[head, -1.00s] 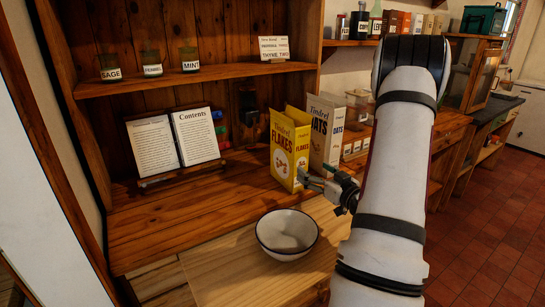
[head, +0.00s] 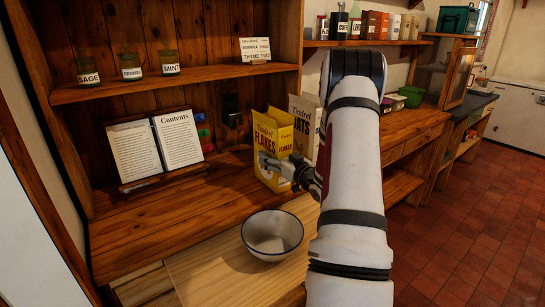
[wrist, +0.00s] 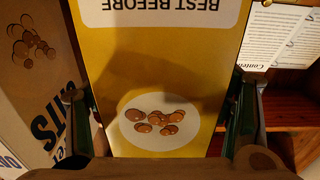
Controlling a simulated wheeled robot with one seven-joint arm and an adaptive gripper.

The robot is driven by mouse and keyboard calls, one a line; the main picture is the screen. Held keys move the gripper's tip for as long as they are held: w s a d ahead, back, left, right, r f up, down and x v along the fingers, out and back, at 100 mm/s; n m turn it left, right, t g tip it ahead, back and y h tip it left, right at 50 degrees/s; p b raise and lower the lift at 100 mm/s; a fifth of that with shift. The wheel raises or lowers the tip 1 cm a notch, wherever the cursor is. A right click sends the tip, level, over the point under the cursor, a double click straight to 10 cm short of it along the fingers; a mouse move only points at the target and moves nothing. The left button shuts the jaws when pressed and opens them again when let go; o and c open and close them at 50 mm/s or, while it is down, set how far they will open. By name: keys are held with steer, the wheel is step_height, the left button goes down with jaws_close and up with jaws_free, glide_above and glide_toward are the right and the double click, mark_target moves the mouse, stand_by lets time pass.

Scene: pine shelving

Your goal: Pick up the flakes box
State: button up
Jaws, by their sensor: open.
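The yellow flakes box (head: 271,135) stands upright on the wooden counter, beside the white oats box (head: 302,117) to its right. My gripper (head: 270,164) is at the front of the flakes box, low on it. In the wrist view the flakes box (wrist: 205,65) fills the middle, between the two open fingers of my gripper (wrist: 163,122). One finger lies on the oats side and the other on the book side. I cannot tell whether either finger touches the box. The oats box (wrist: 35,85) shows at the left there.
A white enamel bowl (head: 272,235) sits on the pale board in front. An open book (head: 155,145) stands on a holder at the left. Spice jars (head: 131,65) stand on the shelf above. Bare counter lies left of the flakes box.

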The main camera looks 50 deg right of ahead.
steer(key=shift+w+d, duration=0.25)
steer(key=shift+w, duration=0.45)
steer(key=c, duration=1.1)
